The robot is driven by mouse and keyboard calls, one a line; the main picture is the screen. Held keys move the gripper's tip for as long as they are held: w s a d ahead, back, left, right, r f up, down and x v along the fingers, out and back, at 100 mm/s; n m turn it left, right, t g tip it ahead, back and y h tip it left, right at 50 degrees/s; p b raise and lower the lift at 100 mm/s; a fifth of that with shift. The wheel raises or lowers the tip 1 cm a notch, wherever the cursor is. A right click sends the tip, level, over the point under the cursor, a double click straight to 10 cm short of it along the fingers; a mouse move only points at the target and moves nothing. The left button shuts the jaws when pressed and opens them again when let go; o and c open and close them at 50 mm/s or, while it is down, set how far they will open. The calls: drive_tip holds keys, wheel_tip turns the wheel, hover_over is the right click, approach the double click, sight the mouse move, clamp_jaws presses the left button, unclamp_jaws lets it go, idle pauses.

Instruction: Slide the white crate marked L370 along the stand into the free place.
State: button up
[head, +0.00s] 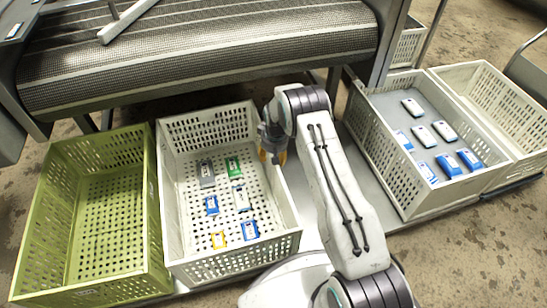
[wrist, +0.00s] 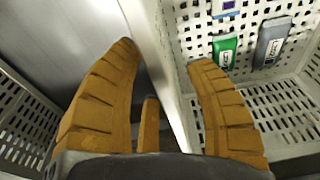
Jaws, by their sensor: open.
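A white crate (head: 283,215) with several small blue, green, grey and yellow packs stands left of centre in the head view. No L370 mark can be read on it. My gripper (head: 270,157) is at its right wall, near the far end. In the wrist view my open gripper (wrist: 165,60) has the crate's wall (wrist: 152,35) between its orange fingers, not clamped. Bare grey stand (head: 378,188) shows right of this crate, partly hidden by my arm, before another white crate (head: 383,150) holding white and blue packs.
A green crate (head: 152,215) stands close against the left side of the white crate. An empty white crate (head: 495,90) stands at the far right. A mesh conveyor belt (head: 200,60) runs behind and above the crates.

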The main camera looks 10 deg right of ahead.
drive_tip(key=shift+w+f+b, duration=0.2)
drive_tip(key=shift+f+b, duration=0.65)
drive_tip(key=shift+f, duration=0.25)
drive_tip(key=shift+w+f+b, duration=0.15)
drive_tip(key=shift+f+b, duration=0.65)
drive_tip(key=shift+f, duration=0.25)
drive_tip(key=shift+c, duration=0.3)
clamp_jaws()
